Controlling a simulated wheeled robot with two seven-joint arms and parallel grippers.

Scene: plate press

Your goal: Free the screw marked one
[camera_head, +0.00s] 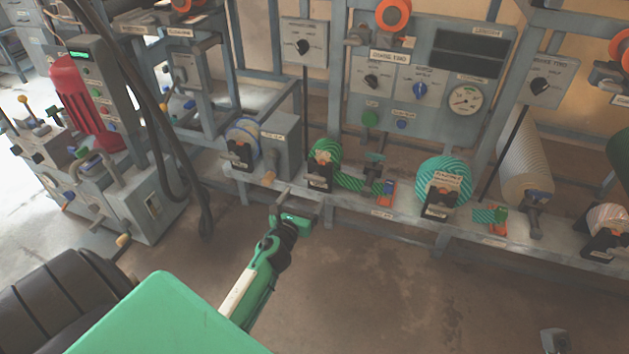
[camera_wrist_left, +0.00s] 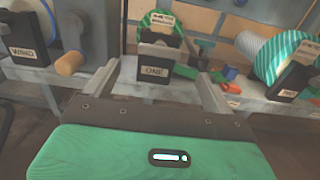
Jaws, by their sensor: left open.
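A black block (camera_wrist_left: 154,70) with a label reading ONE stands on the bench rail in the left wrist view. In the head view the same block (camera_head: 319,181) sits in front of a green-striped roll (camera_head: 325,152). A grey piece (camera_wrist_left: 162,47) shows on top of the block in the wrist view. I cannot make out the screw's thread. My left gripper (camera_head: 306,200) is open and empty, just in front of the block. In the wrist view its fingers (camera_wrist_left: 157,80) lie left and right of the block, apart from it. My right gripper is not in view.
A second black block (camera_head: 437,205) with a larger striped roll stands to the right. A blue-rimmed reel (camera_head: 242,138) and a wooden-ended handle (camera_head: 268,178) are to the left. Orange clips (camera_head: 388,194) lie along the rail.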

